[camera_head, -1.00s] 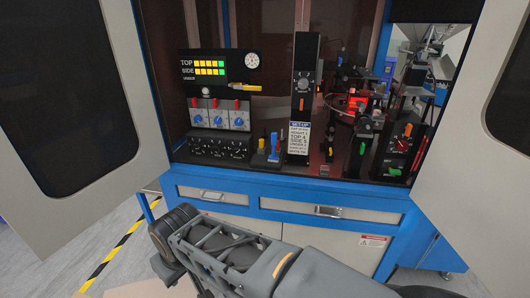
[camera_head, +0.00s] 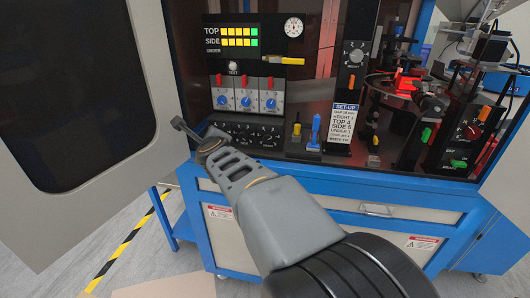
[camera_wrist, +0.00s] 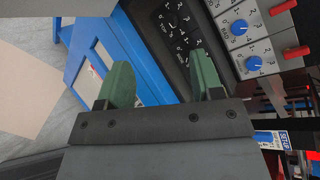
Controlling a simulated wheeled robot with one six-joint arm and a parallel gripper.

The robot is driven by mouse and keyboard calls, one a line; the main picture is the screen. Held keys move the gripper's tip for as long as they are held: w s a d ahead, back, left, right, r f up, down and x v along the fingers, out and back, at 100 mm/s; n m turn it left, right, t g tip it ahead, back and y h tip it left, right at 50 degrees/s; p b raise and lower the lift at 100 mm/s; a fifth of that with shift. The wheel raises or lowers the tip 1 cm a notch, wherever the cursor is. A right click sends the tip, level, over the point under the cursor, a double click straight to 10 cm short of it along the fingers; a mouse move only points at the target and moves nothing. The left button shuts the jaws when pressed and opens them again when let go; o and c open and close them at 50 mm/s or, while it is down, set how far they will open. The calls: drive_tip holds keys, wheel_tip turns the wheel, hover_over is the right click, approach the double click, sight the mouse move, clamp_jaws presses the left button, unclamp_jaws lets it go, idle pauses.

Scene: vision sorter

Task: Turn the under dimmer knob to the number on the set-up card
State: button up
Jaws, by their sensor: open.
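The set-up card (camera_head: 342,123) stands right of the knobs. It reads TOP 4 and SIDE 5; the UNDER number is small, apparently 1. Three dimmer modules carry blue knobs, left (camera_head: 222,100), middle (camera_head: 246,102) and right (camera_head: 270,103), each below a red switch. My gripper (camera_head: 180,125) is left of and below the modules, in front of the cabinet. In the wrist view its green fingers (camera_wrist: 162,82) are apart and empty. Two blue knobs (camera_wrist: 239,27) (camera_wrist: 253,63) show beyond them, not touching.
The light display (camera_head: 232,37) has lit TOP and SIDE bars; its UNDER row looks dark. A black number panel (camera_head: 245,134) sits below the modules. The open cabinet door (camera_head: 75,90) is at the left. A blue-handled item (camera_head: 315,128) stands right of the panel.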

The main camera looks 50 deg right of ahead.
drive_tip(key=s+d+f+m+g+h+b, duration=0.2)
drive_tip(key=s+d+m+g+h, duration=0.15)
drive_tip(key=d+m, duration=0.55)
drive_tip(key=m+g+h, duration=0.2)
drive_tip(key=m+g, duration=0.1)
drive_tip(key=m, duration=0.4)
approach(267, 140)
drive_tip(key=b+x, duration=0.2)
drive_tip(key=x, duration=0.5)
drive_tip(key=shift+w+d+f, duration=0.1)
drive_tip(key=shift+d+f, duration=0.1)
drive_tip(key=shift+f, duration=0.05)
drive_tip(key=shift+w+d+f, duration=0.25)
drive_tip(key=shift+w+d, duration=0.1)
drive_tip(key=shift+d, duration=0.25)
drive_tip(key=c, duration=0.9)
